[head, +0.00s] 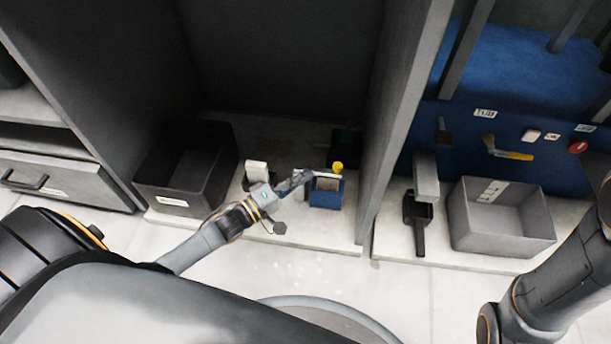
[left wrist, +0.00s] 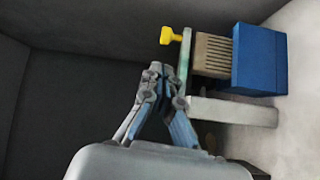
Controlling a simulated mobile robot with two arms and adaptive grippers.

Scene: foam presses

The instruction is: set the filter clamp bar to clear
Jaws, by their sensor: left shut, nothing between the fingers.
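The filter clamp bar (head: 327,175) is a thin pale bar with a yellow knob (head: 337,167) at its far end. It lies across the top of a blue filter housing (head: 325,198) on the bay's pale floor. In the left wrist view the bar (left wrist: 186,62) crosses in front of a tan pleated filter (left wrist: 213,54) in the blue housing (left wrist: 262,60), with the yellow knob (left wrist: 174,36) at one end. My left gripper (head: 305,175) is shut and empty, close beside the bar. In the left wrist view its fingertips (left wrist: 158,72) are near the bar; contact is unclear. My right gripper is out of view.
A black bin (head: 200,158) stands left in the bay, with a small pale block (head: 257,171) beside it.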

